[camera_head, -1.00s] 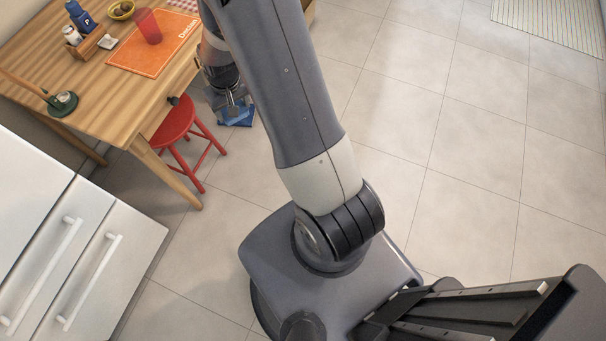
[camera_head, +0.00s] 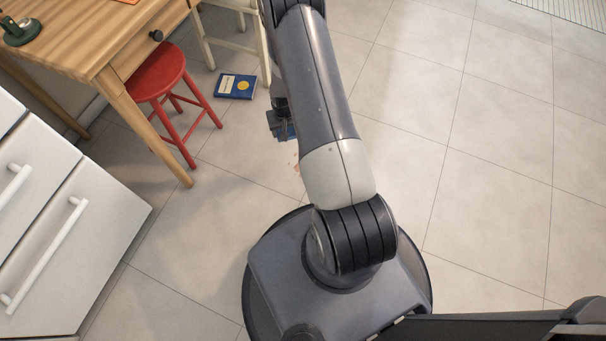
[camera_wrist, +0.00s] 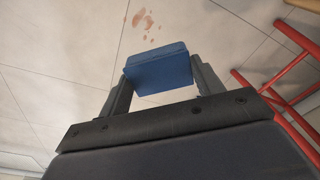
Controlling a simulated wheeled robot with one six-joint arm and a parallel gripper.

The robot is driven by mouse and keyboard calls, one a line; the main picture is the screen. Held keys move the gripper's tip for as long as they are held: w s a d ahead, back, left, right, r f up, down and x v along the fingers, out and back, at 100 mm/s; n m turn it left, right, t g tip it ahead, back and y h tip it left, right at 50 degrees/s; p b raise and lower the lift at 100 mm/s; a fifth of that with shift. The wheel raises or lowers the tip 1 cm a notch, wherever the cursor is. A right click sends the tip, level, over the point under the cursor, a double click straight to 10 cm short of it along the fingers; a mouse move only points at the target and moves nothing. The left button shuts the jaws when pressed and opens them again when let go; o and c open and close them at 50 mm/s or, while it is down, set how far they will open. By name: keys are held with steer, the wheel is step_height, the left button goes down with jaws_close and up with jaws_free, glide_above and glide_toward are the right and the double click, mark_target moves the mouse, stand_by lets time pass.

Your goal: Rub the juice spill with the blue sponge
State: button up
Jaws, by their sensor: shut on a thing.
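In the wrist view, my gripper (camera_wrist: 160,82) is shut on the blue sponge (camera_wrist: 158,66), held between its two fingers. Beyond the sponge, the juice spill (camera_wrist: 142,20) shows as several reddish-brown patches on the light tiles; the sponge appears apart from it. In the head view, my gripper (camera_head: 283,130) is low over the floor, left of my arm and mostly hidden by it. A bit of the blue sponge (camera_head: 291,131) shows there. A small part of the spill (camera_head: 297,167) shows beside my arm; the rest is hidden.
A red stool (camera_head: 158,75) stands by the wooden table (camera_head: 95,45) at the left. A blue book (camera_head: 236,86) lies on the floor near a pale chair (camera_head: 235,45). White drawers (camera_head: 75,225) stand at the lower left. The floor to the right is clear.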

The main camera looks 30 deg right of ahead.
steer(key=shift+m, duration=0.7)
steer(key=shift+s+d+f+b, duration=0.65)
steer(key=shift+f+b, duration=1.95)
steer(key=shift+f, duration=2.7)
steer(key=shift+s+d+f+b, duration=0.65)
steer(key=shift+f+b, duration=1.95)
steer(key=shift+f, duration=2.65)
steer(key=shift+s+d+f+b, duration=0.35)
steer(key=shift+d+f+b, duration=0.55)
steer(key=shift+f+b, duration=3.05)
steer(key=shift+f+p, duration=1)
steer(key=shift+f, duration=1.35)
